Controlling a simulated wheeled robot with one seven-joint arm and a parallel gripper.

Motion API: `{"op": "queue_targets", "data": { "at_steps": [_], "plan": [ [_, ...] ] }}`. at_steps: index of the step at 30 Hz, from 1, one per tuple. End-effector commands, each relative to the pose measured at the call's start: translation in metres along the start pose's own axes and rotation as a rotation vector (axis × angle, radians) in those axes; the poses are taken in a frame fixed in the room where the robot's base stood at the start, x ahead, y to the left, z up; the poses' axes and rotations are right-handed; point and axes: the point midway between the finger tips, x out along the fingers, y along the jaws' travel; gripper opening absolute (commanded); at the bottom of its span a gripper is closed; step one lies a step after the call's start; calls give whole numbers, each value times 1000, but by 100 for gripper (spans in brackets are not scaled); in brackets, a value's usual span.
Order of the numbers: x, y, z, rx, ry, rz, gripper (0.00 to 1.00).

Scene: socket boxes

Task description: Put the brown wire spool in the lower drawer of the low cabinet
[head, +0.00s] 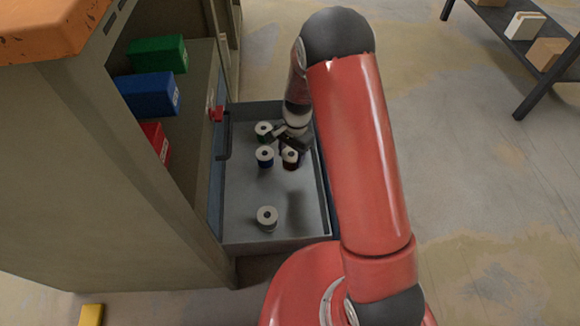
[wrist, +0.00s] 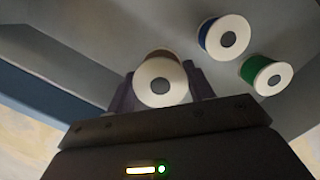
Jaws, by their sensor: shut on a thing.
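The brown wire spool (head: 290,159) is in my gripper (head: 283,147), over the open lower drawer (head: 246,196) of the low cabinet (head: 95,170). The wrist view shows the spool (wrist: 160,83) with its pale round end towards the camera, between the two fingers (wrist: 160,92). My gripper is shut on it. I cannot tell whether the spool touches the drawer floor. The drawer is pulled out, and its far right corner is hidden behind my arm.
In the drawer stand a green spool (head: 264,129), a blue spool (head: 265,155) and a pale spool (head: 267,216). Green (head: 157,54), blue (head: 148,95) and red (head: 155,141) boxes sit on the cabinet shelf.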

Motion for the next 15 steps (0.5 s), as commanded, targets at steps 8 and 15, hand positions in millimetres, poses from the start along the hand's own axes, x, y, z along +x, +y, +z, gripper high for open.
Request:
{"op": "queue_targets", "data": {
  "at_steps": [8,15],
  "plan": [
    [23,0,-4,-1,0,0,24],
    [56,0,-9,-1,1,0,24]
  ]
}}
